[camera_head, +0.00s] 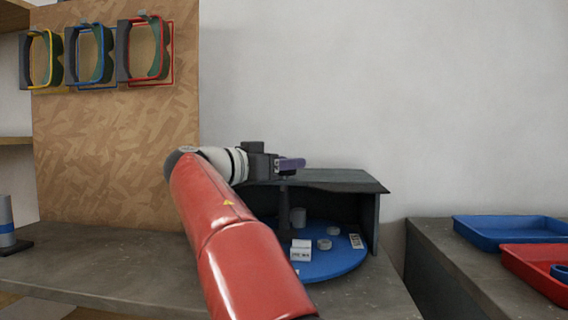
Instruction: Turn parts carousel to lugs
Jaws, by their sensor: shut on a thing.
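The parts carousel is a blue round disc (335,262) inside a dark open-fronted housing (372,215) on the grey bench. On the disc stand a white labelled block (301,250), a grey cylinder (298,218), a small round part (324,244) and a white label (357,241). A dark upright post (284,207) rises at the disc's left side. My arm hides the left part of the disc. Lugs cannot be told apart at this size.
The housing roof (335,182) lies close behind my gripper. Blue (510,228) and red (540,265) trays lie on the right bench. Yellow, blue and red frames hang on a wooden board (115,140).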

